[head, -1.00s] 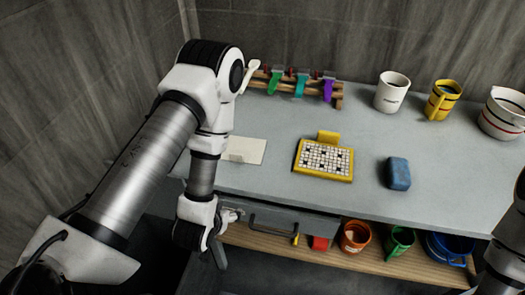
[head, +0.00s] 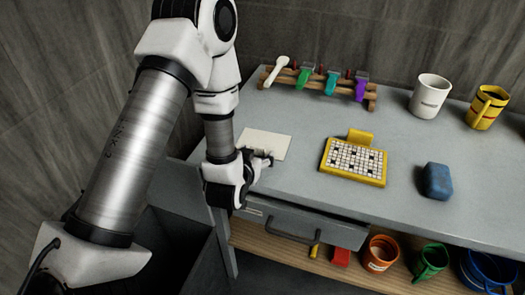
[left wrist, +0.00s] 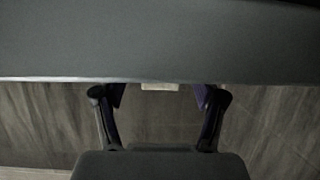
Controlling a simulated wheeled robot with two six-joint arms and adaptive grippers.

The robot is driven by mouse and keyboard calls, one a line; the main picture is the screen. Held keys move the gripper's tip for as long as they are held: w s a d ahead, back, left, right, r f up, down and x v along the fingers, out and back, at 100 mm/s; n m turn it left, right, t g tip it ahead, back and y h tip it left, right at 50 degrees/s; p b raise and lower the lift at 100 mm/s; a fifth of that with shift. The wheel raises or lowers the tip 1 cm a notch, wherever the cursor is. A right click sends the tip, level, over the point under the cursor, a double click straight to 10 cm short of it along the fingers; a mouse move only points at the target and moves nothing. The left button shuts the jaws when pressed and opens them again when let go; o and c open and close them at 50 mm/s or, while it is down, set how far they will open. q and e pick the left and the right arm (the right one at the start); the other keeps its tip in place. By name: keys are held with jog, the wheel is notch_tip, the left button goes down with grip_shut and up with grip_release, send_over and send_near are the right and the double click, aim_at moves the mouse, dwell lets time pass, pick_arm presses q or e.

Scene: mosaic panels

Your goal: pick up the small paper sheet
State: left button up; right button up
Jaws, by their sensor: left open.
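The paper sheet (head: 266,142) is a flat cream rectangle lying on the grey worktop near its front left edge. My left gripper (head: 262,161) is at the front edge of the worktop, right beside the sheet's near side, and covers part of that side. In the left wrist view its two fingers (left wrist: 160,97) are spread apart with nothing clamped. A small pale strip (left wrist: 160,87) shows between the fingertips at the grey edge; it looks like part of the sheet. I cannot tell whether the fingers touch it. My right gripper is out of view.
A yellow-framed mosaic panel (head: 353,163) and a blue block (head: 436,181) lie to the right. A wooden tool rack (head: 370,104) and mugs (head: 429,96) stand behind. A drawer (head: 335,232) and a wooden shelf (head: 275,250) with several containers are below the worktop.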

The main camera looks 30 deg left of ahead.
pick_arm(q)
jog(key=shift+w+a, duration=0.1)
jog(key=shift+w, duration=0.1)
jog(key=shift+s, duration=0.1)
jog(key=shift+c, duration=0.7)
jog(key=c, duration=0.7)
jog(key=shift+r, duration=0.15)
